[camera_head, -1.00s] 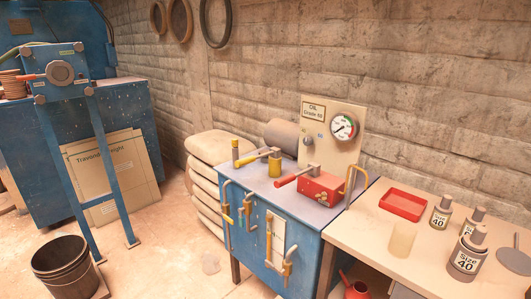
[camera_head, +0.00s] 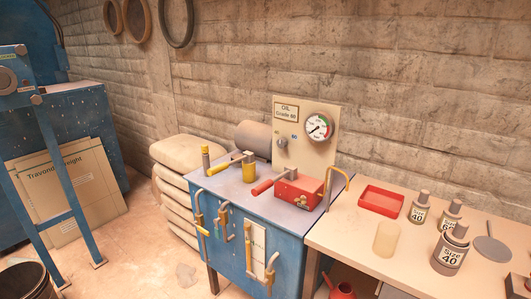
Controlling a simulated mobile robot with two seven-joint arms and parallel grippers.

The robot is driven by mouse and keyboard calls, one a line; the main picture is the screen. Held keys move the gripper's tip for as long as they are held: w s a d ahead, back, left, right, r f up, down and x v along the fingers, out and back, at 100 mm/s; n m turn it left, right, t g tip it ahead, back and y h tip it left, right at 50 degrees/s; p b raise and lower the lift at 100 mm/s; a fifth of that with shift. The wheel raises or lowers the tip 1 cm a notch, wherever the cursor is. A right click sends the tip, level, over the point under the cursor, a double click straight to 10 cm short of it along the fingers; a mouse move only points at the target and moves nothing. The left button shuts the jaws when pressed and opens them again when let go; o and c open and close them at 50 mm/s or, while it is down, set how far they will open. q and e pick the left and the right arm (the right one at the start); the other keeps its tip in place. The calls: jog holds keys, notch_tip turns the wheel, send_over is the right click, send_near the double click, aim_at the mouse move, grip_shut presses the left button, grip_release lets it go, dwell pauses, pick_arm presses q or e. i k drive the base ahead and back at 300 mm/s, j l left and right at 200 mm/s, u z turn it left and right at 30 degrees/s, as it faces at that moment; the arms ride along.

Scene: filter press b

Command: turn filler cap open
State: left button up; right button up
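A blue oil unit (camera_head: 228,240) stands in the middle, with a grey top. A short upright post with a yellow cap (camera_head: 205,150) stands at the top's back left. A yellow cylinder (camera_head: 249,171) stands right of it, with a yellow-gripped lever (camera_head: 223,169) beside it. I cannot tell for certain which of these is the filler cap, nor whether it is open. A red box (camera_head: 299,189) with a red-handled lever (camera_head: 263,187) sits on the right of the top. Neither of my grippers is in view.
Behind the top stands an oil panel (camera_head: 290,125) with a gauge (camera_head: 319,127). Yellow-orange handles (camera_head: 199,222) stick out in front. A bench (camera_head: 345,238) on the right bears a red tray (camera_head: 381,200) and several bottles (camera_head: 451,250). Stacked sacks (camera_head: 182,185) stand left.

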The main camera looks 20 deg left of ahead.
aim_at(233, 157)
jog(key=i+j+z, duration=0.2)
jog(key=j, duration=0.2)
jog(key=j+z, duration=0.2)
jog(key=j, duration=0.25)
jog(key=i+j, duration=0.1)
jog(key=j, duration=0.45)
jog(key=i+j+z, duration=0.1)
jog(key=j, duration=0.45)
jog(key=i+j, duration=0.1)
jog(key=j, duration=0.45)
jog(key=i+j+z, duration=0.1)
jog(key=j, duration=0.45)
